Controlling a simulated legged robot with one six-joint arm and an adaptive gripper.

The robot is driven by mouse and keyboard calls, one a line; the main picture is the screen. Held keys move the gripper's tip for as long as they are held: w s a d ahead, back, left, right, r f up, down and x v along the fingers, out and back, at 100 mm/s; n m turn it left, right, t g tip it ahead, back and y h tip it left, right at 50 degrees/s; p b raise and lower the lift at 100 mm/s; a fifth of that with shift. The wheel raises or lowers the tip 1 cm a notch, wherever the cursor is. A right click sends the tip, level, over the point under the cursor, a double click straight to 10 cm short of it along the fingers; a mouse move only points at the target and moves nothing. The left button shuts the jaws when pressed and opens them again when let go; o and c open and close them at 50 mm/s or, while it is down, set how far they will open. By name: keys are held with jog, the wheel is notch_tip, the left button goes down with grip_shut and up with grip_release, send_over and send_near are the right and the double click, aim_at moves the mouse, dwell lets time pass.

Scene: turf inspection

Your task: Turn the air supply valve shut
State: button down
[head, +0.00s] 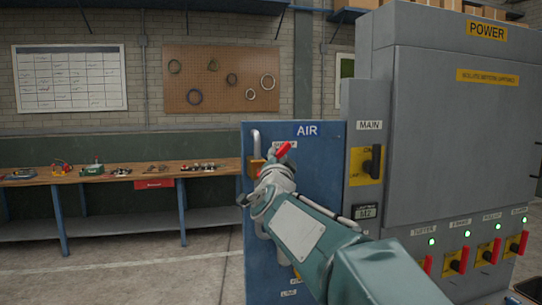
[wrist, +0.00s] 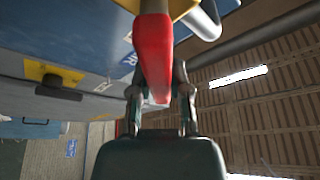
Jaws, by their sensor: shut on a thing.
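The air supply valve has a red lever (head: 283,150) on the blue AIR panel (head: 325,165). In the head view the lever's visible red end slants up to the right, beside a brass-coloured fitting (head: 256,168) on a grey pipe. My gripper (head: 276,170) is at the lever, and my wrist hides much of the valve. In the wrist view the red lever (wrist: 152,50) runs down between the two fingers of my gripper (wrist: 160,95), which is shut on it. The lever's pivot is not clear in either view.
A grey POWER cabinet (head: 460,130) stands right of the panel, with a black MAIN switch (head: 372,165) and several red-handled switches with green lights. A wooden workbench (head: 120,174) with tools stands at the back left. The floor (head: 150,270) at left is clear.

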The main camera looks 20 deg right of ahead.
jog(key=shift+d+f+m+g+h, duration=0.25)
jog(key=shift+f+m+g, duration=0.45)
jog(key=shift+m, duration=0.95)
jog(key=shift+d+f+m+g+h, duration=0.25)
jog(key=shift+f+m+g, duration=0.35)
jog(key=shift+m, duration=1.1)
jog(key=shift+d+f+m+g+h, duration=0.1)
jog(key=shift+d+f+m+g, duration=0.4)
jog(key=shift+m, duration=1.15)
jog(key=shift+a+f, duration=0.2)
jog(key=shift+f, duration=0.1)
jog(key=c, duration=0.6)
grip_release()
jog(key=shift+o, duration=0.2)
jog(key=shift+r, duration=0.1)
jog(key=v, duration=1.2)
